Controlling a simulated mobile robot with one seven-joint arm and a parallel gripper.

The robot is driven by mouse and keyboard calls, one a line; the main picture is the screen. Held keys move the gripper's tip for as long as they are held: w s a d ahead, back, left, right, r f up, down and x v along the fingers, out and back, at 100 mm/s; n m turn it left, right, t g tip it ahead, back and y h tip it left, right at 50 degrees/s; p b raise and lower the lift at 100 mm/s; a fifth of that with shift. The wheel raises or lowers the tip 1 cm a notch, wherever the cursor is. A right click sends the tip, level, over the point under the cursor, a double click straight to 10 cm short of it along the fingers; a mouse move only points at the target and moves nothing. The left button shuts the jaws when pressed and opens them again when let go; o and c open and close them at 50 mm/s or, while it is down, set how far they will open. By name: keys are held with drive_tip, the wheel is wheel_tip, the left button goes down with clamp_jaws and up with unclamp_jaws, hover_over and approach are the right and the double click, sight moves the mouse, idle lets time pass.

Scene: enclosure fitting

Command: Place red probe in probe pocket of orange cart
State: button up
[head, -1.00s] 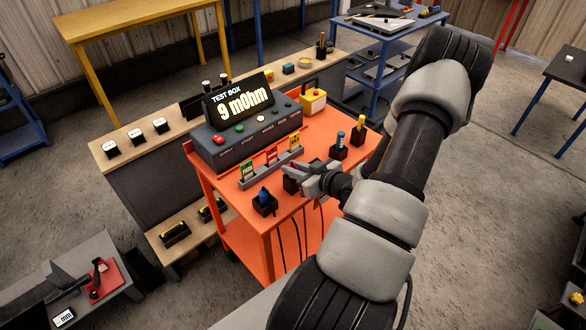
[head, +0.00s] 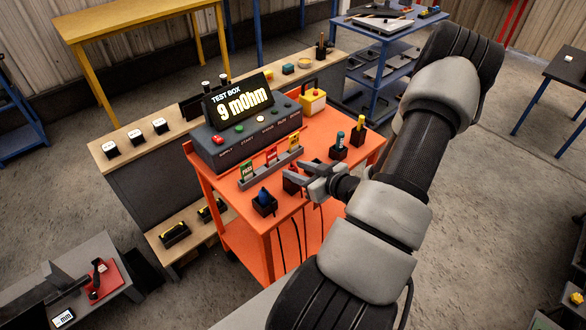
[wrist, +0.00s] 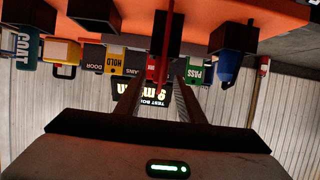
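The red probe (wrist: 160,70) shows in the upside-down wrist view, upright with its lower end in a black pocket (wrist: 166,32) on the orange cart (head: 235,204). In the head view that black pocket (head: 290,184) sits near the cart's front edge, and the probe is mostly hidden by my gripper. My gripper (head: 292,180) is open, its two fingers spread apart. In the wrist view the fingers (wrist: 158,84) stand on either side of the red probe, with gaps visible; I see no contact.
A blue probe (head: 264,195) stands in a pocket to the left. Cards in a grey rack (head: 270,168) stand behind. The test box (head: 245,125) reads 9 mOhm. Teal (head: 340,138) and yellow (head: 361,124) items stand in holders to the right. Cables hang from the cart's front.

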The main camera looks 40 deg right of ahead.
drive_tip(key=v, duration=0.9)
drive_tip(key=shift+s+r, duration=0.15)
drive_tip(key=shift+s, duration=0.2)
